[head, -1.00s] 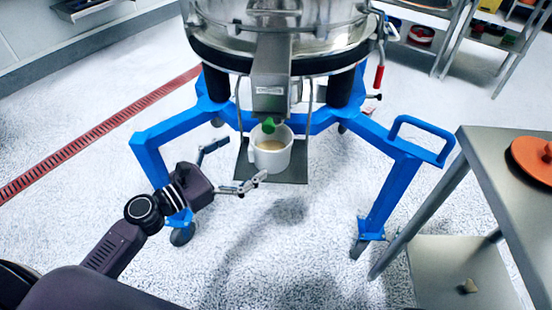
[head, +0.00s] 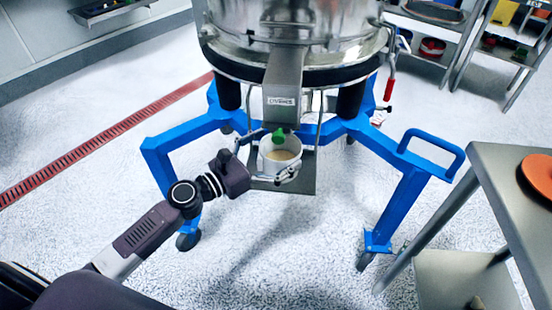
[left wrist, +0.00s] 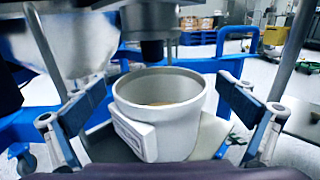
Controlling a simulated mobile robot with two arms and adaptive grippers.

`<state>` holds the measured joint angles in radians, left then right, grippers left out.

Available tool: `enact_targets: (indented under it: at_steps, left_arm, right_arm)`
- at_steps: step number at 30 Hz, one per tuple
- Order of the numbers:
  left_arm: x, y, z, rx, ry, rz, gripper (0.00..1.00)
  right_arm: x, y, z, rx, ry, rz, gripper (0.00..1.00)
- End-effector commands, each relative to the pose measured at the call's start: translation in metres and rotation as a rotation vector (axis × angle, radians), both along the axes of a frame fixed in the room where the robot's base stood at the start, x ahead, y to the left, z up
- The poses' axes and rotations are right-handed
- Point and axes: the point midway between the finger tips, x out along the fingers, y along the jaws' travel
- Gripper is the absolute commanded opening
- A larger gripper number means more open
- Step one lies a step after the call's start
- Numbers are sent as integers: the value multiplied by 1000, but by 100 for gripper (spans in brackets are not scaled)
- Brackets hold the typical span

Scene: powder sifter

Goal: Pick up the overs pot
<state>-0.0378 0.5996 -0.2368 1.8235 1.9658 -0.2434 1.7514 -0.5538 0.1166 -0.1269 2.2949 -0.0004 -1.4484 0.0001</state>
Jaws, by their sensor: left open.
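The overs pot (head: 268,160) is a white round pot with tan powder in it. It stands upright on a small grey hanging shelf (head: 300,184) under the sifter's overs spout (head: 284,90). In the left wrist view the pot (left wrist: 170,135) is in the middle, with a square white block on its near side. My left gripper (head: 270,160) is open, with one finger on each side of the pot. In the left wrist view the fingers of my left gripper (left wrist: 165,115) show gaps to the pot's walls. My right gripper is not in view.
The sifter's blue frame (head: 400,205) stands around the shelf on wheels. A green piece (head: 279,136) hangs at the spout just above the pot. A steel table (head: 500,185) with an orange disc (head: 540,172) is at the right. The floor in front is clear.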

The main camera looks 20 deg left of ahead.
Motion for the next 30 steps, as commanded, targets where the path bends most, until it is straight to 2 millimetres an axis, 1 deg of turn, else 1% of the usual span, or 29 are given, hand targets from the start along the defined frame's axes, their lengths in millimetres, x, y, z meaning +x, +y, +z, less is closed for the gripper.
enact_targets:
  at_steps: [4, 5, 23, 30]
  left_arm:
    - [0, 0, 0, 0, 0, 0, 98]
    - [0, 0, 0, 0, 0, 0, 96]
    - [0, 0, 0, -1, -1, 0, 30]
    - [0, 0, 1, 0, -2, 0, 29]
  right_arm:
    - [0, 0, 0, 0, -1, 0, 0]
    - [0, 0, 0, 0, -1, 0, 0]
    - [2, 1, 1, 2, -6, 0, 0]
    - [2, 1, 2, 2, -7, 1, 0]
